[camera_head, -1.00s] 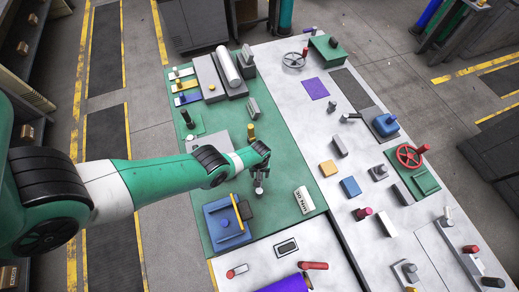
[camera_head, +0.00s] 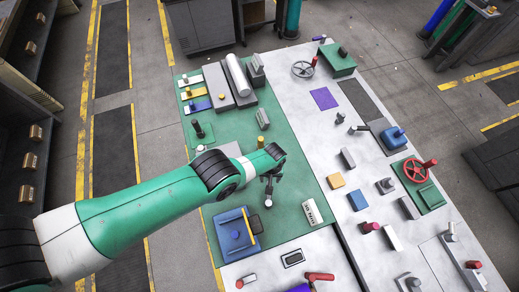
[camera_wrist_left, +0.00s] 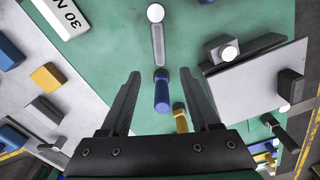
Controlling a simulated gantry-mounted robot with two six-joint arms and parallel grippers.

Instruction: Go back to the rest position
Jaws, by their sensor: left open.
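My left arm comes in from the left in the head view. I cannot tell how far above the mat the fingertips are. My right gripper is not in view.
A blue fixture (camera_head: 232,238) stands left of the gripper, and a white labelled block (camera_head: 311,212) lies to its right. A pale cylinder (camera_head: 237,77) lies at the mat's far end. A red handwheel (camera_head: 414,170) stands at the right. A purple item (camera_head: 300,288) is cut off at the bottom.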

